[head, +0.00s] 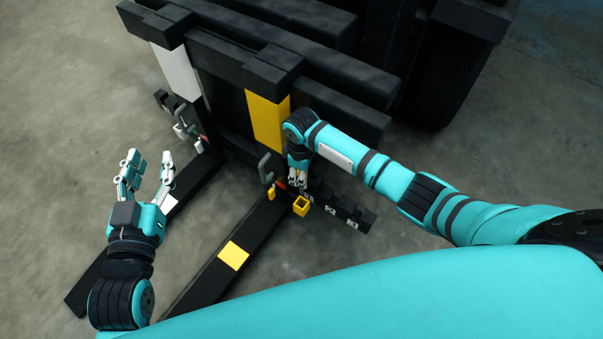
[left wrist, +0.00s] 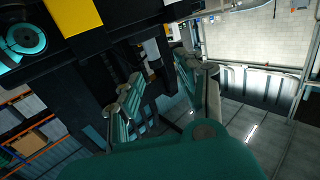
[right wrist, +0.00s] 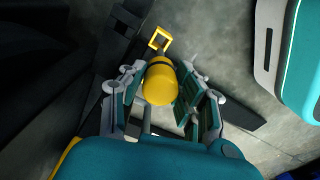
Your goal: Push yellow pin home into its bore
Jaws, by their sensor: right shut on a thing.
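The yellow pin (right wrist: 160,87), a rounded yellow cylinder with a dark band, lies between the fingers of my right gripper (head: 298,184) in the right wrist view. That gripper is shut on it. In the head view the gripper hides most of the pin, low in front of the yellow post (head: 268,122). A square yellow frame (right wrist: 160,38) shows just beyond the pin; it also shows in the head view (head: 301,206). I cannot see the bore or how deep the pin sits. My left gripper (head: 148,162) is open and empty, left of the black frame.
A black frame with a white post (head: 177,72) and the yellow post stands ahead. Black floor beams run towards me, one with a yellow patch (head: 233,255). A numbered black block (head: 345,210) is right of my right gripper. Grey floor is clear at left.

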